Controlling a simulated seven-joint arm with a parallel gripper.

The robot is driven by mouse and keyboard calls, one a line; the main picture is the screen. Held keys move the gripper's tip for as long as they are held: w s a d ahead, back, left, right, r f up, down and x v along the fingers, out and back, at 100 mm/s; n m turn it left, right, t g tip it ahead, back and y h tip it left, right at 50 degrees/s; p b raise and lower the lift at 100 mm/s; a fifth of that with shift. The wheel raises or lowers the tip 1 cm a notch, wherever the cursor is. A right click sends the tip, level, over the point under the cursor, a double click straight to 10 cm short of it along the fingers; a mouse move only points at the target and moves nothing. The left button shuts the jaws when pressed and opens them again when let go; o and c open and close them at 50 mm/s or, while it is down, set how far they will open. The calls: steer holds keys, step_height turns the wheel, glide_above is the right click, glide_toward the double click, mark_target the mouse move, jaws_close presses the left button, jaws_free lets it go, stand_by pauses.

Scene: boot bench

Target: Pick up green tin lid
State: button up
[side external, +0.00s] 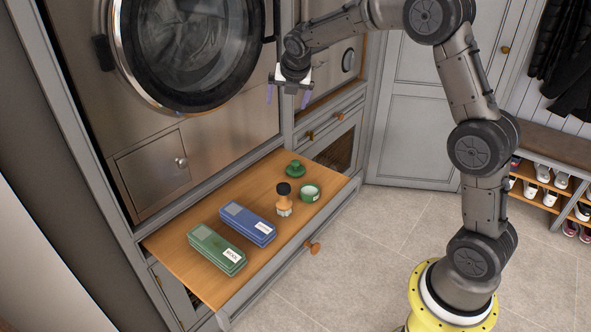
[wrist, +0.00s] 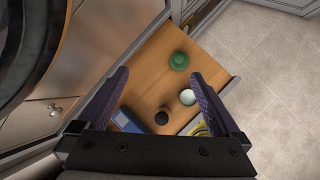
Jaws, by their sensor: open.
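The green tin lid (side external: 295,169), round with a raised knob, lies on the wooden pull-out shelf toward its far end. It also shows in the wrist view (wrist: 179,61). The open green tin (side external: 310,192) with a pale inside stands just to the right of the lid, and it shows in the wrist view (wrist: 187,97) below the lid. My gripper (side external: 288,95) hangs well above the shelf, open and empty. In the wrist view its purple fingers (wrist: 160,85) are spread apart, with the lid and tin seen far below between and beyond them.
A blue box (side external: 247,224) and a green box (side external: 216,249) lie on the near part of the wooden shelf (side external: 180,238). The washing machine door (side external: 190,50) and cabinet front border the shelf on the left.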

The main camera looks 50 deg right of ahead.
steer(key=w+d+f+g, duration=0.1)
steer(key=w+d+f, duration=0.15)
steer(key=f, duration=0.65)
steer(key=g, duration=0.2)
glide_toward(295, 163)
steer(key=x, duration=0.2)
steer(key=d+x, duration=0.1)
steer(key=x, duration=0.2)
steer(key=shift+a+x, duration=0.2)
steer(key=shift+x, duration=1.3)
steer(key=shift+a+x, duration=0.2)
steer(key=shift+x, duration=1.3)
steer(key=shift+f, duration=0.15)
steer(key=c, duration=1.1)
